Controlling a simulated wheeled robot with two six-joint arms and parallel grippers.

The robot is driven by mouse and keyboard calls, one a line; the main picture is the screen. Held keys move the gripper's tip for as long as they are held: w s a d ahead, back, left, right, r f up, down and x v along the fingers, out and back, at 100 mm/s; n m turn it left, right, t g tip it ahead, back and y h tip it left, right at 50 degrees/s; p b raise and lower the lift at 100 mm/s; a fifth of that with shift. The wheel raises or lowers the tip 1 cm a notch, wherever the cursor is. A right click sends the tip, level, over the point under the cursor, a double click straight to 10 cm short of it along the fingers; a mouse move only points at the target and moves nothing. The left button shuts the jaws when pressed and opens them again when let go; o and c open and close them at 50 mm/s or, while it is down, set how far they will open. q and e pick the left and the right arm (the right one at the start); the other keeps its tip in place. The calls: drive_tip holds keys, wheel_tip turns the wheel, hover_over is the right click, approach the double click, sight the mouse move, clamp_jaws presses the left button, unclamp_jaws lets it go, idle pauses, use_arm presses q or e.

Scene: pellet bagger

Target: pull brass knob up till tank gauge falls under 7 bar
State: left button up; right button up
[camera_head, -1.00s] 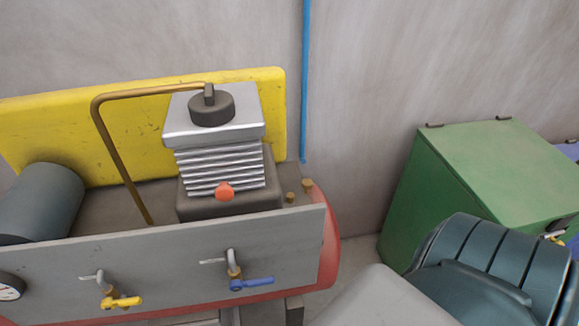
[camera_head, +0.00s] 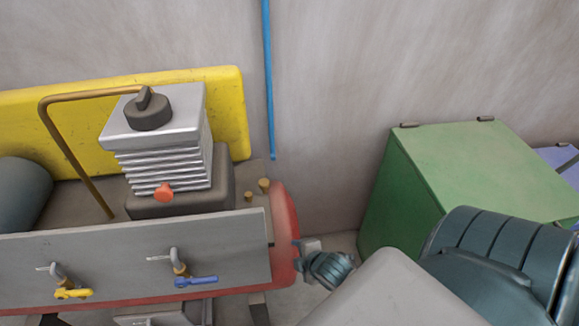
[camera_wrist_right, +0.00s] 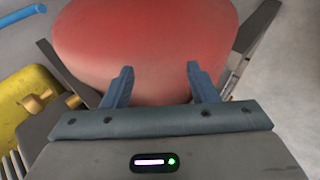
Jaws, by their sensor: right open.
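Two small brass knobs stand on the deck of the compressor, right of its finned block: a larger one (camera_head: 264,184) and a smaller one (camera_head: 248,196). A brass-coloured piece (camera_wrist_right: 35,101) shows at the left of the right wrist view. The red tank (camera_head: 285,215) lies under the deck; its rounded end (camera_wrist_right: 150,40) fills the upper middle of the wrist view. My right gripper (camera_head: 298,256) is open and empty beside the tank's right end, lower than the knobs and apart from them. Its two fingers (camera_wrist_right: 160,72) point at the tank end. The tank gauge and my left gripper are out of view.
A grey panel (camera_head: 120,258) with a yellow-handled valve (camera_head: 72,293) and a blue-handled valve (camera_head: 196,282) fronts the compressor. A green box (camera_head: 450,175) is at right.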

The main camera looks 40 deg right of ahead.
drive_tip(key=w+d+r+n+t+y, duration=0.15)
drive_tip(key=w+r+n+t, duration=0.35)
drive_tip(key=r+n, duration=0.5)
drive_tip(key=n+t+y, duration=0.3)
drive_tip(key=n+y, duration=0.1)
drive_tip(key=n, duration=1.1)
approach(268, 184)
drive_tip(key=w, duration=0.2)
drive_tip(key=shift+w+a+f+t+p, duration=0.2)
drive_tip(key=shift+w+a, duration=0.15)
drive_tip(key=shift+w, duration=0.35)
drive_tip(key=shift+w+a+f+t+p, duration=0.1)
drive_tip(key=shift+w+a+p, duration=0.2)
drive_tip(key=shift+w, duration=0.45)
drive_tip(key=p+x, duration=0.4)
drive_tip(key=x, duration=0.3)
drive_tip(key=shift+p, duration=0.3)
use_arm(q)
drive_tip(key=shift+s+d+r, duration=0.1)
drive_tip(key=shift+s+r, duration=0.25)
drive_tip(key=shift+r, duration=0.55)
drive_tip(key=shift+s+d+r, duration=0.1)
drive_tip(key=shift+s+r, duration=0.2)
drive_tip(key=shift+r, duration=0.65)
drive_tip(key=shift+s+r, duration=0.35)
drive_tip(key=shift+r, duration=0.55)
use_arm(e)
drive_tip(key=shift+w+a+f, duration=0.1)
drive_tip(key=shift+w+a, duration=0.05)
drive_tip(key=shift+w, duration=0.3)
